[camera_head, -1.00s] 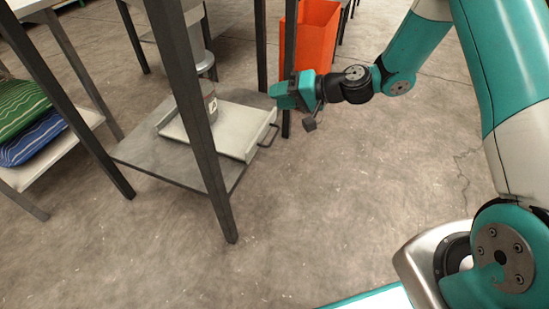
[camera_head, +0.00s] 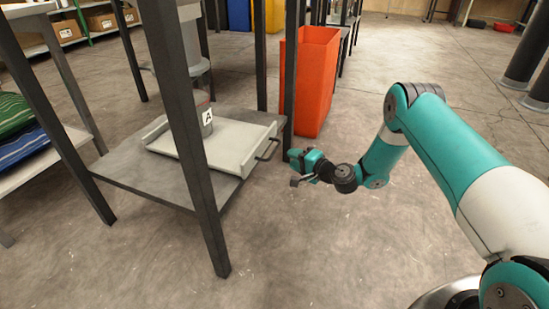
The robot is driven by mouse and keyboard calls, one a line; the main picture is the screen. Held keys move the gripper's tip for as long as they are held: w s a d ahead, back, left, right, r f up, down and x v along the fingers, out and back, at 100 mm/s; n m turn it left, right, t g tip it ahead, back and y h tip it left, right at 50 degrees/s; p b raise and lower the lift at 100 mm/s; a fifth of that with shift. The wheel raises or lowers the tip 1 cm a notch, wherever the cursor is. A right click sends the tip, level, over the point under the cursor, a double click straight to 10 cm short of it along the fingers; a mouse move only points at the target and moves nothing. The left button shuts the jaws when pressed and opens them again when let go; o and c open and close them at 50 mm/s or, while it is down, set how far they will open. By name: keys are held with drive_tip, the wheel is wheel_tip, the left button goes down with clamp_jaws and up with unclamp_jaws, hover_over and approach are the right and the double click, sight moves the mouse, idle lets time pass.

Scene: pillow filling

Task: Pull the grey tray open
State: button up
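The grey tray (camera_head: 235,147) lies flat on the low shelf of a dark metal-legged stand. Its dark handle (camera_head: 268,149) sticks out on the right side, toward my gripper. A grey cylinder with a white "A" label stands at the tray's back, partly hidden by a leg. My gripper (camera_head: 294,168) is to the right of the handle and a little nearer the camera, apart from it in the picture. The fingers are small and dark, and whether they are open or shut is not clear.
An orange bin (camera_head: 312,85) stands behind my gripper, beside a stand leg. A dark front leg (camera_head: 190,140) crosses in front of the tray. Green and blue striped pillows (camera_head: 18,130) lie on a shelf at the left. The floor in front is clear.

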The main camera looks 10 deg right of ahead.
sight(275, 150)
drive_tip(key=b+x, duration=0.3)
drive_tip(key=x, duration=0.6)
drive_tip(key=shift+w+a+b, duration=0.1)
drive_tip(key=shift+w+b, duration=0.05)
drive_tip(key=shift+b, duration=0.2)
clamp_jaws()
